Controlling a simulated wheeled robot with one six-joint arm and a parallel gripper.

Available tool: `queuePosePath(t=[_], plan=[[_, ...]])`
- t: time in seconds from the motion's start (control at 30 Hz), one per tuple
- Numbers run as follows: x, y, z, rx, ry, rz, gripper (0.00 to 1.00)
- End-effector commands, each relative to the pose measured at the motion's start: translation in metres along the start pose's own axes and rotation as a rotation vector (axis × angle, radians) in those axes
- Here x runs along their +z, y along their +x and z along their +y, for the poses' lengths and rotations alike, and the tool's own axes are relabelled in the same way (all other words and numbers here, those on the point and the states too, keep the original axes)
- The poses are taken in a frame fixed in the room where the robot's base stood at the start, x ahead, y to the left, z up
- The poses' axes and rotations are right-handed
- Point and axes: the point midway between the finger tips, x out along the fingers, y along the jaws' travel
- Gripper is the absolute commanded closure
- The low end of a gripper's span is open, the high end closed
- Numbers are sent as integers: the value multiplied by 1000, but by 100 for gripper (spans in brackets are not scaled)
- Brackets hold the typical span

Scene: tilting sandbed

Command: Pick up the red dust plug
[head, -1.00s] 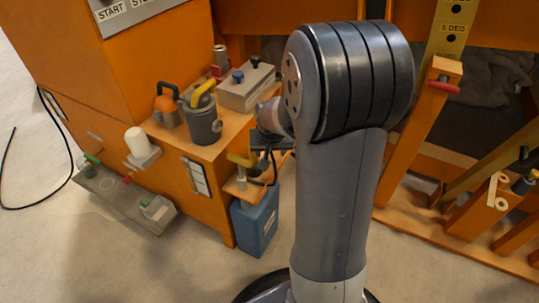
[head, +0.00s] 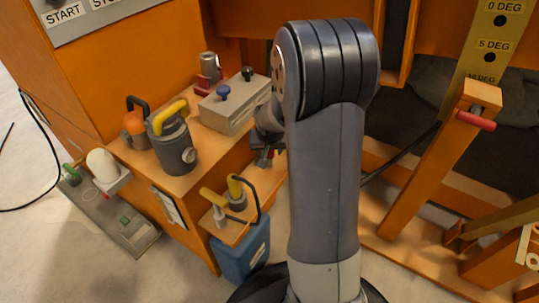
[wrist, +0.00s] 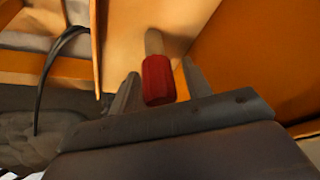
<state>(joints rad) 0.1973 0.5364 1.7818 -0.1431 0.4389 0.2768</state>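In the wrist view, the red dust plug (wrist: 158,81) is a short red cylinder at the end of a tan peg, which runs back to a tan panel. My gripper (wrist: 160,75) is open, with one grey finger on each side of the plug. A gap shows between each finger and the plug. In the head view my gripper (head: 265,156) is a small dark shape beside the orange cabinet, partly hidden behind my arm. A reddish patch shows next to it there, too small to identify.
The cabinet top (head: 190,180) holds a grey canister with a yellow handle (head: 172,140) and a grey box with knobs (head: 235,102). A low shelf with a black cable (head: 245,215) sits above a blue container (head: 245,250). An orange frame with another red pin (head: 476,121) stands right.

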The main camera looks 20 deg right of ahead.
Motion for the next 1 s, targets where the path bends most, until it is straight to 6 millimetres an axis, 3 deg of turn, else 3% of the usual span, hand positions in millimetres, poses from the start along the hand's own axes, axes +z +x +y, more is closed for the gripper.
queuePosePath(t=[0.5, 0.77, 1.0], plan=[[0, 0, 0, 0, 0, 0, 95], [-2, -6, 0, 0, 0, 1, 95], [-21, -48, 0, 0, 1, 5, 95]])
